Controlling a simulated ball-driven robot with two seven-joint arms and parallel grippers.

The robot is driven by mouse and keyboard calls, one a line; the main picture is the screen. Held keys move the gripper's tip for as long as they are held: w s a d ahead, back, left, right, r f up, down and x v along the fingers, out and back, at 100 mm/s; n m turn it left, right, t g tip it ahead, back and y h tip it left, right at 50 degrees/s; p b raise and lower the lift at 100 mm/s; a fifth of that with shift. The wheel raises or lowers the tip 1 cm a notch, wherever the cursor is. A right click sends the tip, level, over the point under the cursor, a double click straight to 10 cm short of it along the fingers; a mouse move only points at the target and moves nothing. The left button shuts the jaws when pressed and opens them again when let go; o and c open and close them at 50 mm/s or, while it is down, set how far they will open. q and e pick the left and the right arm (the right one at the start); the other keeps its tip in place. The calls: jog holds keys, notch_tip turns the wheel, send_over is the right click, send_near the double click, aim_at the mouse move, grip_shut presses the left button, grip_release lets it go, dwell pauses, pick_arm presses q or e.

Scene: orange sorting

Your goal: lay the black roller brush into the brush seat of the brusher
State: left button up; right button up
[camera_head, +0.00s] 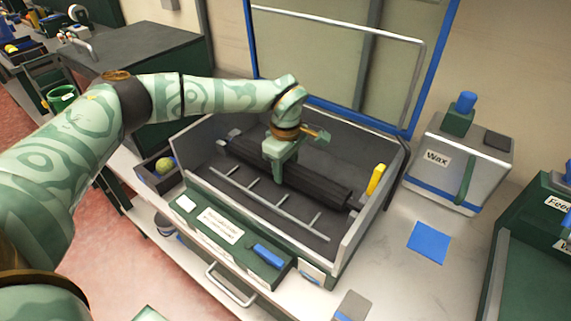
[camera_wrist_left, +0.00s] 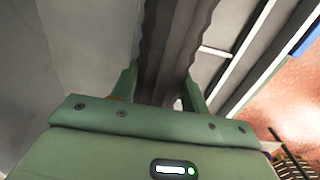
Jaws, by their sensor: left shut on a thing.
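The black roller brush (camera_head: 312,182) lies lengthwise inside the open grey brusher (camera_head: 356,226) in the head view. Its left end is near the left wall and its right end near the right wall. My left gripper (camera_head: 278,176) reaches down from above and is shut on the brush left of its middle. In the left wrist view the dark brush (camera_wrist_left: 172,50) runs between the two green fingers (camera_wrist_left: 160,88). I cannot tell whether the brush rests fully in its seat, since the gripper and the brush hide the seat. My right gripper is not in view.
A wax container (camera_head: 455,165) stands to the right, and a blue square (camera_head: 429,242) lies on the counter. A rack of thin bars (camera_head: 262,200) sits in front of the brush.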

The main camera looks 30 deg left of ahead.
pick_arm(q)
jog(key=o, duration=1)
jog(key=shift+f, duration=0.1)
notch_tip(320, 180, up, 16)
jog(key=p, duration=0.3)
jog(key=shift+r, duration=0.2)
